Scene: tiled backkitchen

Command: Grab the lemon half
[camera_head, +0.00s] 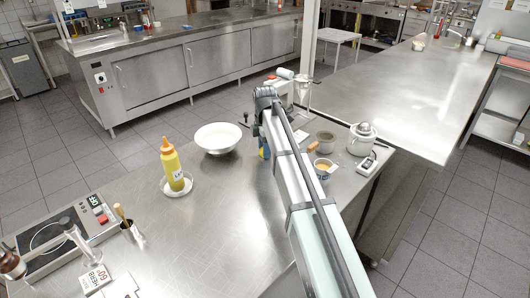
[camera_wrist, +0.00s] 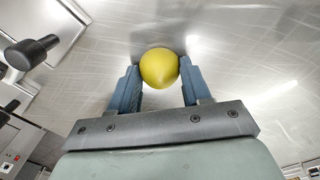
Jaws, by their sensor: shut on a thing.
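The lemon half (camera_wrist: 159,68) is a yellow rounded piece in the wrist view, between the two blue fingers of my gripper (camera_wrist: 160,85). Both fingers touch its sides, so my gripper is shut on it. Only its rounded yellow side shows; no cut face is visible. In the head view my arm reaches across the steel counter, and its far end (camera_head: 266,98) is near the counter's back part. The lemon half is hidden there behind my arm.
A white bowl (camera_head: 218,138) stands left of my arm. A yellow squeeze bottle (camera_head: 172,165) stands on a small dish further left. Right of my arm are a small cup (camera_head: 323,168), a grey pot (camera_head: 325,141) and a white lidded jar (camera_head: 362,138). The front middle counter (camera_head: 215,225) is clear.

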